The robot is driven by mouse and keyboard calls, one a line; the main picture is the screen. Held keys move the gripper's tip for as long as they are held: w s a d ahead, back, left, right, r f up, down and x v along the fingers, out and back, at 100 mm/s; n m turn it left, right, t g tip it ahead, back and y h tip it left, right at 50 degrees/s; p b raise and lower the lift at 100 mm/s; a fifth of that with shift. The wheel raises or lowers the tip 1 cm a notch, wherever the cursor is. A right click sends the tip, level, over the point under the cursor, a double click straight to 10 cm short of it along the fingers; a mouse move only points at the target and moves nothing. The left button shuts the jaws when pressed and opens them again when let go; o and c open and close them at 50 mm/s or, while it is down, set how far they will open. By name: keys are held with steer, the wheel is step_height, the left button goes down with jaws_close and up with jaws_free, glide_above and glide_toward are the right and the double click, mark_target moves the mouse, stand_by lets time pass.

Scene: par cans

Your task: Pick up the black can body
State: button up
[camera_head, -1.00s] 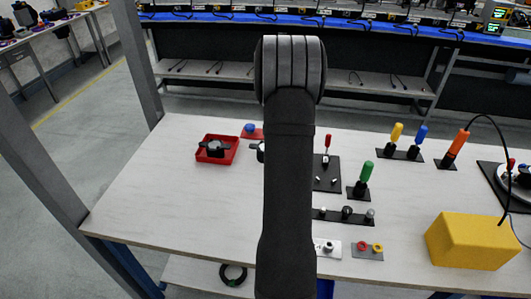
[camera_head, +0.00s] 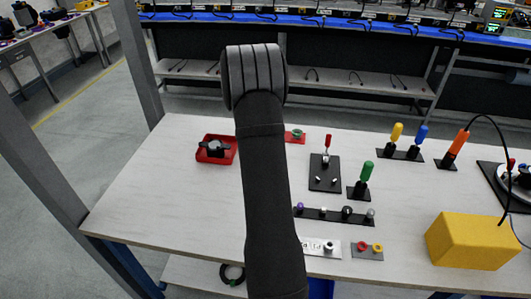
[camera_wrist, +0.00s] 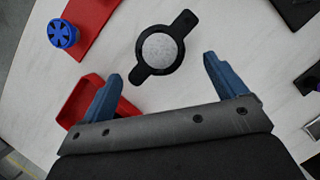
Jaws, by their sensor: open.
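A black part with two ears and a grey round top (camera_wrist: 160,48), which looks like the can body, lies on the table in the wrist view. My gripper (camera_wrist: 162,68) is open and empty. Its two blue fingers stand apart, with the part between and just beyond their tips, and no contact shows. In the head view my own arm hides the gripper and this part. A similar black part with a grey top (camera_head: 215,147) sits in a red tray (camera_head: 232,155).
The red tray also shows below my left finger in the wrist view (camera_wrist: 127,108). A blue knob (camera_wrist: 62,33) stands on a red plate (camera_wrist: 98,18) nearby. Several coloured-handled tools and a yellow block (camera_head: 470,240) stand to the right. The table's left front is clear.

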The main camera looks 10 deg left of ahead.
steer(key=x, duration=0.9)
steer(key=shift+d, duration=0.1)
steer(key=c, duration=1.3)
steer(key=shift+c, duration=0.3)
steer(key=shift+r, duration=0.1)
